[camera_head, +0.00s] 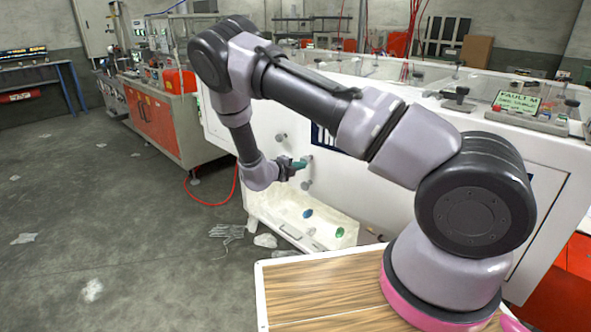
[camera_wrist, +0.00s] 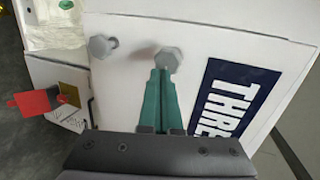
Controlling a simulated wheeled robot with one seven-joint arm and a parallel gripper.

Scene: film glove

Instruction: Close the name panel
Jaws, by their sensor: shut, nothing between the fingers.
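The name panel (camera_wrist: 205,50) is white and bears a dark blue sign (camera_wrist: 232,98) with white letters reading "THRE", cut off by my gripper. Two grey knobs stick out of it: one (camera_wrist: 168,60) right at my fingertips and one (camera_wrist: 102,46) to the left. In the head view, the blue sign (camera_head: 322,138) is partly hidden behind my arm. My gripper (camera_wrist: 160,72) has teal fingers, shut together with nothing between them. It also shows in the head view (camera_head: 304,161), close in front of the white machine front. Whether the fingertips touch the knob, I cannot tell.
A low open white bin (camera_head: 270,212) with blue and green pieces lies below my gripper. A red piece (camera_wrist: 35,101) sticks out at the left in the wrist view. A wood-topped surface (camera_head: 320,290) is in front. Open floor (camera_head: 120,230) lies left.

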